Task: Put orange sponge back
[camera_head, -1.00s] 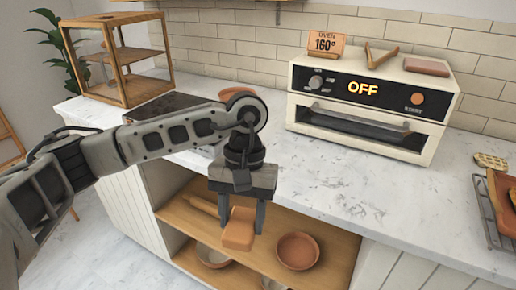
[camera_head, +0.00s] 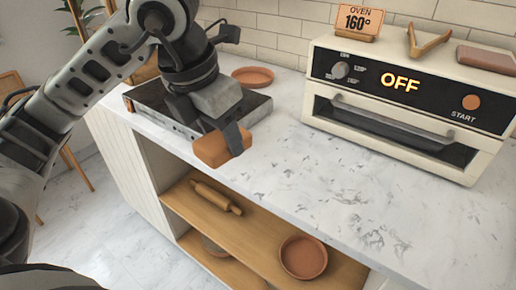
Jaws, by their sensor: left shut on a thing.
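The orange sponge (camera_head: 211,150) is a small orange block in the head view, left of centre. My left gripper (camera_head: 226,145) is shut on it and points downward. The sponge is at the front of the white counter (camera_head: 330,190), just in front of a dark flat hob or tray (camera_head: 146,106). I cannot tell whether the sponge touches the counter. Part of the sponge is hidden by a gripper finger. My right gripper is not in view.
A cream oven (camera_head: 405,105) stands at the right, with an "OVEN 160°" sign (camera_head: 360,20) on top. A terracotta dish (camera_head: 252,75) is behind my gripper. The shelf below holds a rolling pin (camera_head: 215,197) and a terracotta bowl (camera_head: 303,257). The counter before the oven is clear.

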